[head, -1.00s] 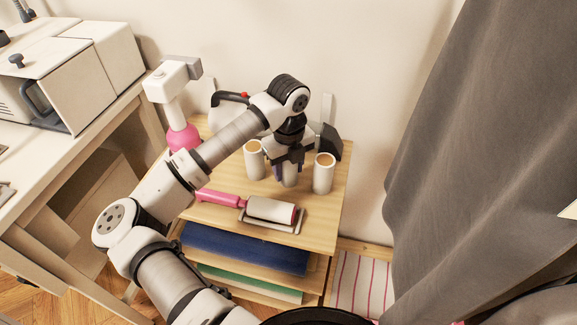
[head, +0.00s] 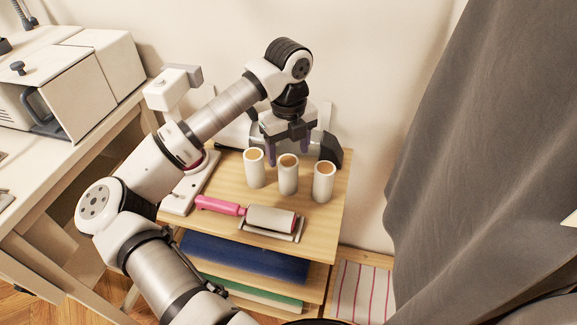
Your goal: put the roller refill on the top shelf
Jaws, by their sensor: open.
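Three white roller refills with tan tops stand upright in a row on the top shelf of a wooden shelf unit (head: 222,190): a left one (head: 254,170), a middle one (head: 288,176) and a right one (head: 323,183). My gripper (head: 287,157) is open and empty. It hangs pointing down, above and behind the middle refill, with its fingers apart. A lint roller (head: 270,217) with a pink handle lies in a holder at the front of the same shelf.
Lower shelves hold blue folded cloth (head: 245,257) and green cloth (head: 265,294). A white and black device stands at the back of the top shelf, partly behind my arm. A white table with a machine (head: 75,75) is at left, a grey curtain (head: 480,150) at right.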

